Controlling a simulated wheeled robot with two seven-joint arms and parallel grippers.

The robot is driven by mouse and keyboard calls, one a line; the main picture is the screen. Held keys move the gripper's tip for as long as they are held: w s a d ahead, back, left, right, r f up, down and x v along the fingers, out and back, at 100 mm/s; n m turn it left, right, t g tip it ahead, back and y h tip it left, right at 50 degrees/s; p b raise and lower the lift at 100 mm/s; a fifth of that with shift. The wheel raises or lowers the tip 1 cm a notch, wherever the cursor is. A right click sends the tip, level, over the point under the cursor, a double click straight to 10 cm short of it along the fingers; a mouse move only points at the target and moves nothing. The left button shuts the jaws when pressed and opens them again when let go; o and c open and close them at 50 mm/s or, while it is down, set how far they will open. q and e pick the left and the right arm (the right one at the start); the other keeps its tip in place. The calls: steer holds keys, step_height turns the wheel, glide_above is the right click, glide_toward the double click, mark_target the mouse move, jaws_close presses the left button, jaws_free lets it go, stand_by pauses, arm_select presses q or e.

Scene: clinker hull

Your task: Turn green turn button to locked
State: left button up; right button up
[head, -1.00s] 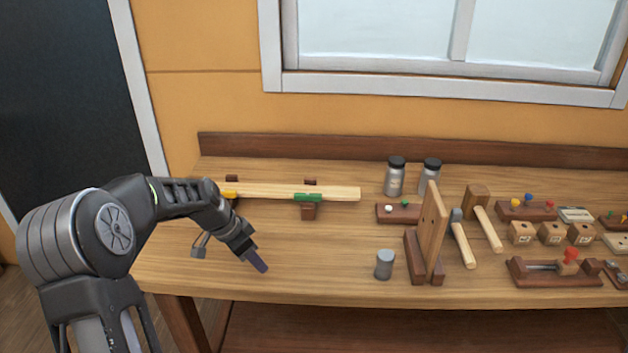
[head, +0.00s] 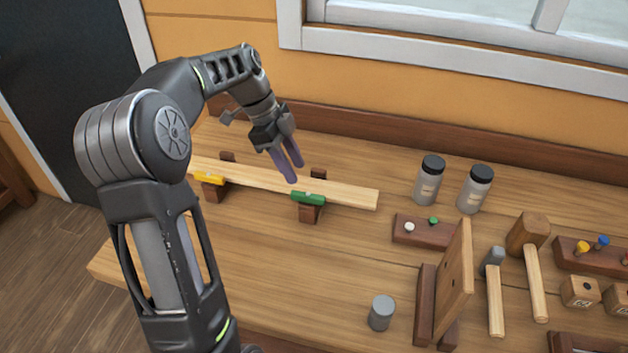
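The green turn button (head: 308,198) sits on a wooden block at the front edge of a pale plank, toward the plank's right end. It lies lengthwise along the plank's edge. A yellow turn button (head: 209,178) sits on a similar block further left. The pale plank (head: 345,194) rests between these front blocks and dark blocks behind. My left gripper (head: 291,170) points down above the plank, just up and left of the green turn button and apart from it. Its two purple fingers show a narrow gap with nothing seen between them. My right gripper is not in view.
Right of the plank stand two jars (head: 428,180), a small peg block (head: 424,232) and an upright wooden board (head: 455,270). A grey cylinder (head: 381,312) stands near the front. Mallets (head: 533,265) lie further right. The bench in front of the green button is clear.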

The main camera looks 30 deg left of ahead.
mark_target(308, 195)
arm_select(q)
steer(key=shift+s+r, duration=0.1)
steer(key=shift+s, duration=0.1)
steer(key=shift+w+d+f, duration=0.15)
steer(key=shift+w+f, duration=0.05)
steer(key=shift+f, duration=0.2)
steer(key=p+x, duration=0.1)
steer(key=x, duration=0.6)
steer(key=shift+p, duration=0.35)
jaws_close()
